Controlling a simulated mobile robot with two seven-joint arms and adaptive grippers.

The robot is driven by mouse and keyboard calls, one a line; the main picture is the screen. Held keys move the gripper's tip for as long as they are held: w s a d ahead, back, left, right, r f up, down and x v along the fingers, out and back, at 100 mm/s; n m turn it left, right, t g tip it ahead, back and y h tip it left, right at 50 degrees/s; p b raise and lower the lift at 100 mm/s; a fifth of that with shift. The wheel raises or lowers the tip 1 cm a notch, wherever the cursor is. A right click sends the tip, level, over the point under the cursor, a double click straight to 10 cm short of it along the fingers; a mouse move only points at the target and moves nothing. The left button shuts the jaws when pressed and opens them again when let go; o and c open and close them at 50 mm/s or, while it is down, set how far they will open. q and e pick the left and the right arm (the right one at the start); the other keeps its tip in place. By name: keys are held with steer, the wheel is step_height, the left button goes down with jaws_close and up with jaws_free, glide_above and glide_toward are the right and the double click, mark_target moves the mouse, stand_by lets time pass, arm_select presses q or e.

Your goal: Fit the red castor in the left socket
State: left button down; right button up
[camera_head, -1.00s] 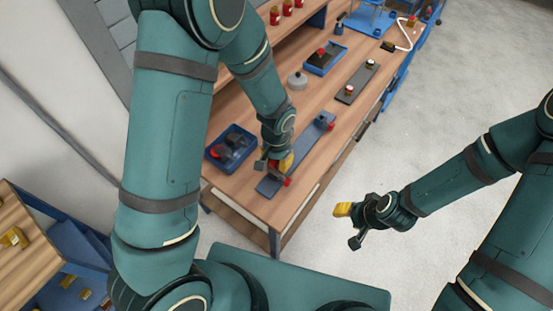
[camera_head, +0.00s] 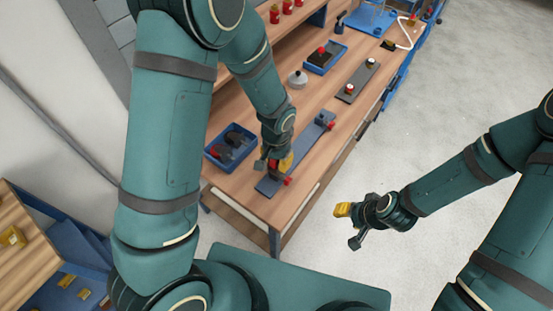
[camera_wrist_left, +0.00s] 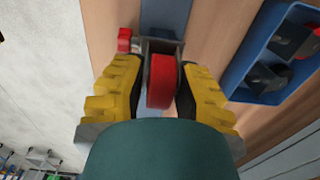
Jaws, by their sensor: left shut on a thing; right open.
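The red castor (camera_wrist_left: 160,82) is a red wheel in a grey fork. My left gripper (camera_wrist_left: 159,85) is shut on it, with a yellow finger on each side. In the head view the left gripper (camera_head: 277,161) is at the near end of a long blue-grey board (camera_head: 303,145). A red knob (camera_wrist_left: 124,40) beside the castor also shows in the head view (camera_head: 288,181). The left socket is hidden by the gripper and castor, so I cannot tell whether they touch. My right gripper (camera_head: 350,225) is open and empty, off the table over the floor.
A blue tray (camera_head: 208,153) with dark parts stands left of the board. Another red part (camera_head: 330,125) is at the board's far end. Beyond are a grey lidded pot (camera_head: 298,79), a second blue tray (camera_head: 313,70) and a dark strip (camera_head: 361,80) with small round parts.

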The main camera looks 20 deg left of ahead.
arm_select(q)
steer(key=shift+f+b, duration=0.4)
stand_by(0.5)
steer(key=shift+c, duration=1)
jaws_free()
steer(key=shift+r+p, duration=2.5)
steer(key=shift+r, duration=1.05)
steer(key=shift+f, duration=0.1)
